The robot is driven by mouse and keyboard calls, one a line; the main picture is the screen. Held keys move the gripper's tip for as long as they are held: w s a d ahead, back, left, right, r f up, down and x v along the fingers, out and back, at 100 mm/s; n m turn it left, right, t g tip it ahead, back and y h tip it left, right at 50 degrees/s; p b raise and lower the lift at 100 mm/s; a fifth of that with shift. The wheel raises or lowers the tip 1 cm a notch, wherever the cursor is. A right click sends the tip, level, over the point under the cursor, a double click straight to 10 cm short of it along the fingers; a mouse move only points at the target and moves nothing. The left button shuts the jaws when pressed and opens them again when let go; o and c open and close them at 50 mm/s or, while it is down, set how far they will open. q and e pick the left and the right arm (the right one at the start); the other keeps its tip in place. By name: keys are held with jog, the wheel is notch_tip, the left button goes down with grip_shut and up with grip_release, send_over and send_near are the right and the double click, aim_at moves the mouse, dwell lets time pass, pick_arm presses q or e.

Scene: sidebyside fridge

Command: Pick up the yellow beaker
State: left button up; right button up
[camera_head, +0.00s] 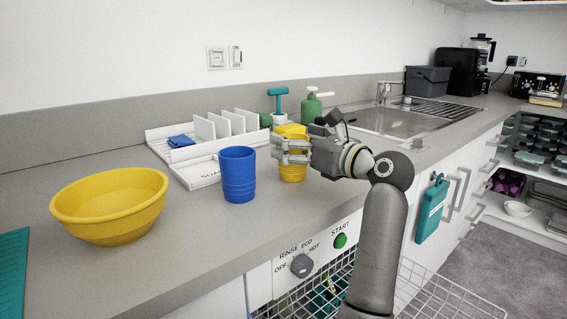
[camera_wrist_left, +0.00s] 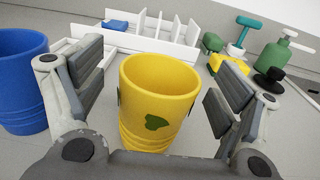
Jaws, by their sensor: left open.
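The yellow beaker (camera_wrist_left: 158,98) stands upright on the grey counter, with a dark green patch on its side. My left gripper (camera_wrist_left: 160,85) is open, with one finger on each side of the beaker and visible gaps to both fingers. In the head view the left gripper (camera_head: 282,150) reaches in from the right and partly hides the yellow beaker (camera_head: 293,172). A blue beaker (camera_head: 238,174) stands close by, to the left of the yellow one. It also shows at the left edge of the wrist view (camera_wrist_left: 20,85). My right gripper is not in view.
A white rack (camera_head: 205,135) holding a blue cloth (camera_head: 181,141) stands behind the beakers. A green pump bottle (camera_head: 311,107) and a teal-handled brush (camera_head: 279,100) stand near the wall. A yellow bowl (camera_head: 110,204) sits at left, and a sink (camera_head: 405,122) lies right.

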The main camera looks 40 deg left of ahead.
pick_arm(q)
jog(key=shift+w+a+f, duration=0.1)
jog(key=shift+a+f, duration=0.05)
jog(key=shift+a, duration=0.75)
jog(key=shift+d+r, duration=0.2)
jog(key=shift+d, duration=0.25)
jog(key=shift+c, duration=0.6)
jog(key=shift+a+f, duration=0.1)
jog(key=c, duration=1.2)
jog(key=shift+o, duration=0.2)
